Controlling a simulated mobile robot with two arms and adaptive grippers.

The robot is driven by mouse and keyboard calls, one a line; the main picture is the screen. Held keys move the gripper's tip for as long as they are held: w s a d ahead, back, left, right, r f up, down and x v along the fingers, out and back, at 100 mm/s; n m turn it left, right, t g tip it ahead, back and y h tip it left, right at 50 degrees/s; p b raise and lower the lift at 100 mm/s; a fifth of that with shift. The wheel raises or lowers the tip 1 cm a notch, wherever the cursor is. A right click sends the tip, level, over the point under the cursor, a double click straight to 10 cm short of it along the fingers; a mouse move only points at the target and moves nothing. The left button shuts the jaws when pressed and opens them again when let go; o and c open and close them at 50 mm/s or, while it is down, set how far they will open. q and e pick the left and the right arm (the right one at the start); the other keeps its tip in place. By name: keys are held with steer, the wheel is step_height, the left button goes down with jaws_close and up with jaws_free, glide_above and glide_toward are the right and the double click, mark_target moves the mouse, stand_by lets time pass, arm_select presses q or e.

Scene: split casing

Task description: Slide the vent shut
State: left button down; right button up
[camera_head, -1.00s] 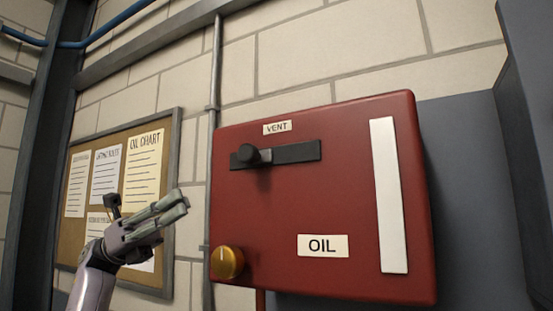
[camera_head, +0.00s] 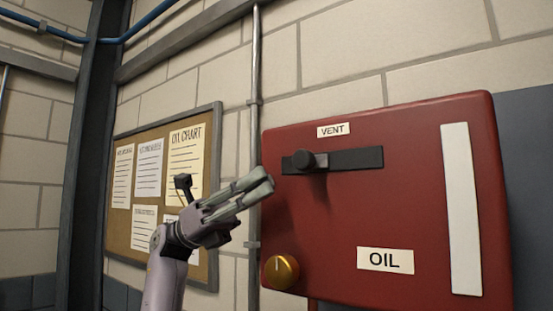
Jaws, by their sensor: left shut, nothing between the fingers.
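The vent (camera_head: 350,160) is a dark horizontal slide on the front of a red box (camera_head: 340,240), under a "VENT" label (camera_head: 333,130). My right gripper is not in view.
A brass knob (camera_head: 281,271) sits at the box's lower left, with an "OIL" label (camera_head: 385,260) to its right. A white strip (camera_head: 461,209) runs down the box's right side. A pipe (camera_head: 254,110) and a notice board (camera_head: 212,140) are on the wall behind my left arm.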

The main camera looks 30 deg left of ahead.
mark_target(307, 161)
arm_select(q)
steer(key=p+x, duration=0.1)
steer(key=x, duration=0.3)
steer(key=shift+p, duration=0.4)
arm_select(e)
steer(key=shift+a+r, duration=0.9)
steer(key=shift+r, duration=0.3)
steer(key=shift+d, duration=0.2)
arm_select(q)
steer(key=shift+d+f, duration=0.1)
steer(key=shift+d, duration=0.2)
steer(key=d, duration=0.2)
steer(key=d+b, duration=0.1)
steer(key=d, duration=0.1)
steer(key=s+d+b, duration=0.1)
steer(key=d, duration=0.2)
steer(key=shift+a, duration=0.1)
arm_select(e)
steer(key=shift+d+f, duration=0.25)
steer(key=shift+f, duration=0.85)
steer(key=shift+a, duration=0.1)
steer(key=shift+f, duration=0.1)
